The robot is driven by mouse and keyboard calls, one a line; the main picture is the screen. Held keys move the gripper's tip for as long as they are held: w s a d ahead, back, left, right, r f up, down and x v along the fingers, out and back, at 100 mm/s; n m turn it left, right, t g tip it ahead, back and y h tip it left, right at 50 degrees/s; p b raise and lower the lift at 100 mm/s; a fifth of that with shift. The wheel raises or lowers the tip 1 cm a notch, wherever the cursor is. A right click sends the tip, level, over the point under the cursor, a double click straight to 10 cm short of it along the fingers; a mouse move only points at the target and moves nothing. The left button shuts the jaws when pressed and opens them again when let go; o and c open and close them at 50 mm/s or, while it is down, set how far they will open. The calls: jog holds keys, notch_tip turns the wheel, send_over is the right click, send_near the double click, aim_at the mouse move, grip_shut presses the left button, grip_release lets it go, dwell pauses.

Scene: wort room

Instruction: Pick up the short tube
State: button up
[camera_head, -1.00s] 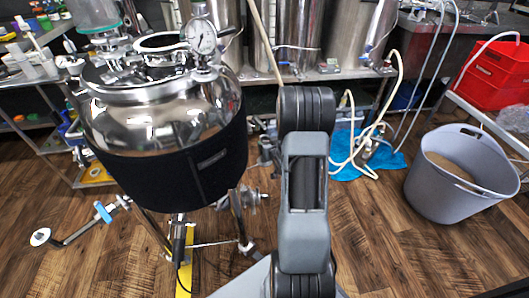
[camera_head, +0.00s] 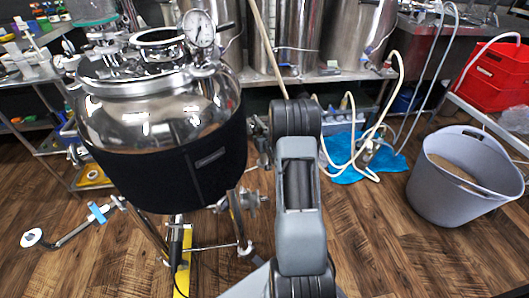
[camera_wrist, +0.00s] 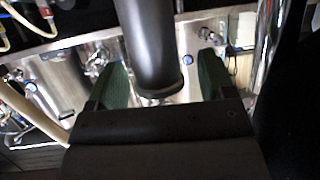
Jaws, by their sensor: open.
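I cannot tell for sure which thing is the short tube. A thin metal tube piece (camera_head: 74,234) with a round white end and a blue fitting (camera_head: 98,213) lies low at the left, by the kettle's legs. A clear cylinder (camera_head: 92,8) stands on the kettle's lid at the upper left. My gripper (camera_wrist: 158,50) shows in the wrist view with two dark green fingers apart. A dark cylinder (camera_wrist: 147,45) shows between them from the top edge; whether it is part of my arm is unclear. I see no thing gripped. The gripper is not visible in the head view.
A steel kettle (camera_head: 160,115) with a black jacket and a gauge (camera_head: 199,28) stands at the left. A grey tub (camera_head: 440,190), a red crate (camera_head: 495,75) and hoses on a blue sheet (camera_head: 345,172) are at the right. Wooden floor (camera_head: 385,250) is clear at lower right.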

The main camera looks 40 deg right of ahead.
jog(key=c, duration=1.2)
jog(key=shift+c, duration=0.3)
jog(key=shift+r, duration=0.15)
